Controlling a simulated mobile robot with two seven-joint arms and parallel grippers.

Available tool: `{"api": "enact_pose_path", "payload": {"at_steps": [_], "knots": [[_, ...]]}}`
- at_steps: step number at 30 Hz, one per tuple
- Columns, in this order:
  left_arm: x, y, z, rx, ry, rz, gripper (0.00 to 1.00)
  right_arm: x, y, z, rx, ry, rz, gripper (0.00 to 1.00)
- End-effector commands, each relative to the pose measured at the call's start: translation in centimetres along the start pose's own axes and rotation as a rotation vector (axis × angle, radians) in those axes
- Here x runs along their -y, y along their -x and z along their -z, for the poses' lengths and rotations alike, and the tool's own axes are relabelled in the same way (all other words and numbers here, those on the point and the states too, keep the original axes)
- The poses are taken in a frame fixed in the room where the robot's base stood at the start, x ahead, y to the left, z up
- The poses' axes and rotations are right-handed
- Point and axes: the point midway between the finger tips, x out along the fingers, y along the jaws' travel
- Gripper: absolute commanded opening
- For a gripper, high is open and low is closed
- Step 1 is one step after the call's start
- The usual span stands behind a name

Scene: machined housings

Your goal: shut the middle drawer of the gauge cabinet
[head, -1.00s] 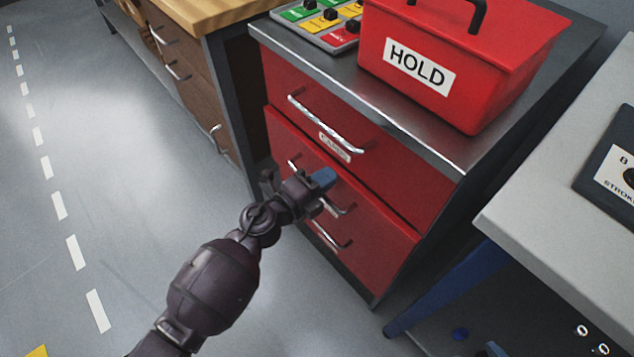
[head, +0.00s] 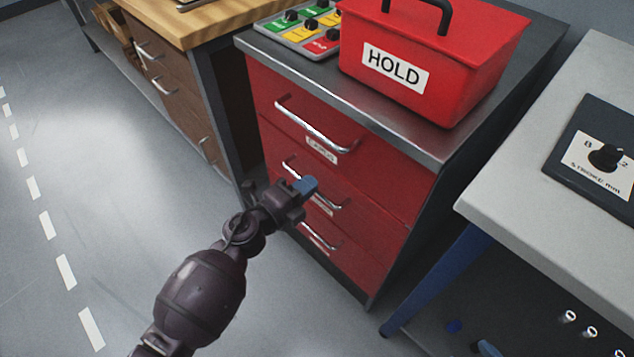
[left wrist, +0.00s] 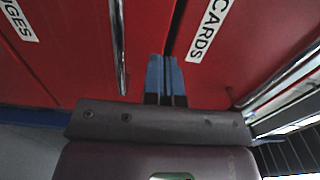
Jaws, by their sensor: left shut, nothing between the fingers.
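The red gauge cabinet (head: 460,180) has three stacked drawers with bar handles. The middle drawer (head: 372,222) looks flush or nearly flush with its neighbours in the head view; a small remaining gap cannot be ruled out. My left gripper (head: 306,186) is shut and empty, with its blue fingertips at the middle drawer's front by its handle, hiding part of it. In the left wrist view, the fingertips (left wrist: 166,75) are close to the dark seam between the middle drawer (left wrist: 75,60) and the top drawer (left wrist: 250,45), labelled CARDS. Contact cannot be told. My right gripper is not in view.
A red HOLD box (head: 430,60) and a panel of coloured switches (head: 298,32) stand on the cabinet top. A wooden-topped bench (head: 195,22) is at the left. A grey table (head: 510,195) with a dark dial box is at the right. Floor at left is clear.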

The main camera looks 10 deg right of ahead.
Motion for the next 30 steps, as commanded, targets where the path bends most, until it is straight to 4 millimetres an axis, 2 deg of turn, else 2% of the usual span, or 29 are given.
{"api": "enact_pose_path", "payload": {"at_steps": [3,9,15,21,30], "knots": [[0.3,2.5,-0.1,0.001,-0.003,0.001,0.00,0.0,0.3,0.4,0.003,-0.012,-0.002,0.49],[0.2,6.4,-0.1,0.001,-0.003,-0.001,0.00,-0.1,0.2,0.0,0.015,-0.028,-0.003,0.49],[0.0,9.0,0.0,0.000,-0.001,-0.001,0.00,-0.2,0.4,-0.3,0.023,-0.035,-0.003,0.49],[0.0,9.9,0.0,-0.001,0.001,-0.001,0.00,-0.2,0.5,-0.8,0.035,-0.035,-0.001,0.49],[-0.1,10.0,0.1,-0.001,0.002,-0.002,0.00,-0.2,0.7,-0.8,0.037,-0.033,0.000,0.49]]}}
